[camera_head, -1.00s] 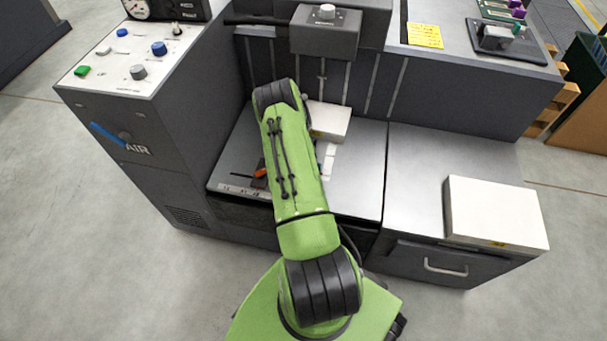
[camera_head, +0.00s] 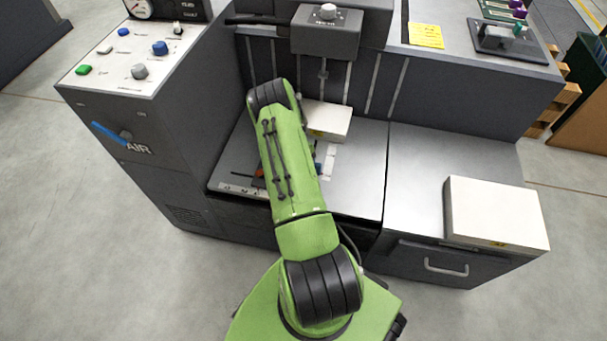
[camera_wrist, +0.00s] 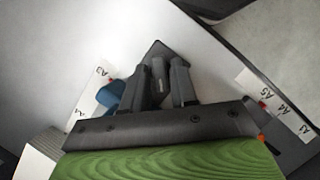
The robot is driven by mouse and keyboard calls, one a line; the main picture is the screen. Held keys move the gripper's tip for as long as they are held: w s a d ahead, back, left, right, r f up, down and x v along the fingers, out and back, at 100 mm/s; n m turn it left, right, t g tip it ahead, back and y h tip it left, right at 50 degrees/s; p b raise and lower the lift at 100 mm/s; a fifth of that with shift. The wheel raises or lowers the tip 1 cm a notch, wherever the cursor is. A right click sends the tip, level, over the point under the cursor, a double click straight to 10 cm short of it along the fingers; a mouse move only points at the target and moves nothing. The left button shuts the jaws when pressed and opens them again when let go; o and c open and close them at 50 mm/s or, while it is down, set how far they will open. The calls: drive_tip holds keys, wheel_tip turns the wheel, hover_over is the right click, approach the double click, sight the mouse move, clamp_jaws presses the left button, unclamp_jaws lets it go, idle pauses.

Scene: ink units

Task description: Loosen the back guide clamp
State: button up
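In the wrist view, my gripper (camera_wrist: 160,92) has its two dark fingers apart. A small dark upright part (camera_wrist: 158,76) of a dark block stands between them; I see no clear contact. I cannot tell for sure whether this is the back guide clamp. A blue knob (camera_wrist: 111,94) sits left of the fingers, beside a white size scale (camera_wrist: 85,104) marked A3 and A4. In the head view, my green arm hides the gripper. A bit of blue (camera_head: 317,166) shows right of the arm, and an orange part (camera_head: 259,173) shows left of it.
A paper stack (camera_head: 327,121) lies on the metal table (camera_head: 357,185), behind and right of my arm. A second size scale (camera_wrist: 272,104) lies at the right in the wrist view. The control cabinet (camera_head: 128,60) stands left; a white stack (camera_head: 495,212) rests on the right surface.

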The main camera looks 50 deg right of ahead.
drive_tip(key=p+v, duration=0.4)
drive_tip(key=v, duration=1.1)
drive_tip(key=shift+r, duration=0.35)
drive_tip(key=shift+w, duration=0.1)
